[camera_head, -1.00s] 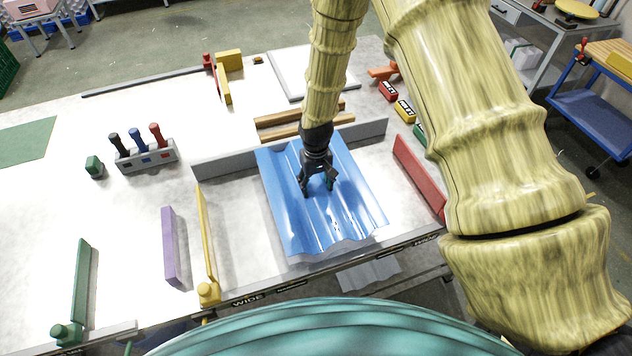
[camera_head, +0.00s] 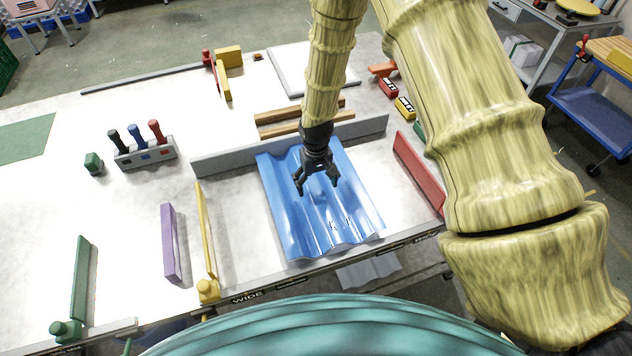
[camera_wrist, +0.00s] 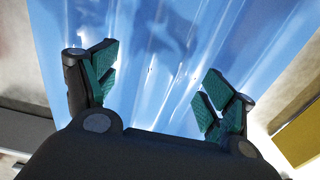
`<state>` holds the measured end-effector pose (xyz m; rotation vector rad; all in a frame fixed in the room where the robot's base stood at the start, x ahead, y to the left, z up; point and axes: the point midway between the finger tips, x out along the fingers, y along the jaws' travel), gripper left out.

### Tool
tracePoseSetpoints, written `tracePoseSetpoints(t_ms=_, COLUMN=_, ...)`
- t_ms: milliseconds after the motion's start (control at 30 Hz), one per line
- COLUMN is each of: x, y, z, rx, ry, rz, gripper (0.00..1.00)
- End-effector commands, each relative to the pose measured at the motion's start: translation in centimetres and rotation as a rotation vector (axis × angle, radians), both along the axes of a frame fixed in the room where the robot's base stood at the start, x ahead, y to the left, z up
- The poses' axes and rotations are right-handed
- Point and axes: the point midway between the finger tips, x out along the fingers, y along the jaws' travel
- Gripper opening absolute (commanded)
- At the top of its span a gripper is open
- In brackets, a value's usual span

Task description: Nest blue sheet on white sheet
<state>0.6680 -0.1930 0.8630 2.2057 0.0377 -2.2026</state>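The blue corrugated sheet (camera_head: 352,212) lies on the table with its ridges running from the grey back bar toward the front edge. It also fills much of the wrist view (camera_wrist: 165,60). A pale sheet edge (camera_head: 368,238) shows just under its front right corner; the rest of any white sheet below is hidden, so I cannot tell how closely the two fit. My gripper (camera_head: 317,184) is over the back half of the blue sheet. In the wrist view its green-padded fingers (camera_wrist: 158,82) are wide apart with nothing between them.
A grey bar (camera_head: 225,164) runs behind the sheet. A yellow bar (camera_head: 205,225) and a purple block (camera_head: 170,240) stand to the left, a red bar (camera_head: 418,172) to the right. Wooden strips (camera_head: 290,126) lie behind.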

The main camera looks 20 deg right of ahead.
Motion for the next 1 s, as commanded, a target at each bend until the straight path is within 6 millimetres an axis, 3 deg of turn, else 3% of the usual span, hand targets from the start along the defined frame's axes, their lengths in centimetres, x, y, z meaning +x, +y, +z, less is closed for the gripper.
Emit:
tracePoseSetpoints(t_ms=367, x=0.0, y=0.0, z=0.7, rx=0.000, ry=0.000, rz=0.000, gripper=0.83)
tracePoseSetpoints(t_ms=1000, x=0.0, y=0.0, z=9.8, rx=0.000, ry=-0.001, rz=0.000, gripper=0.83)
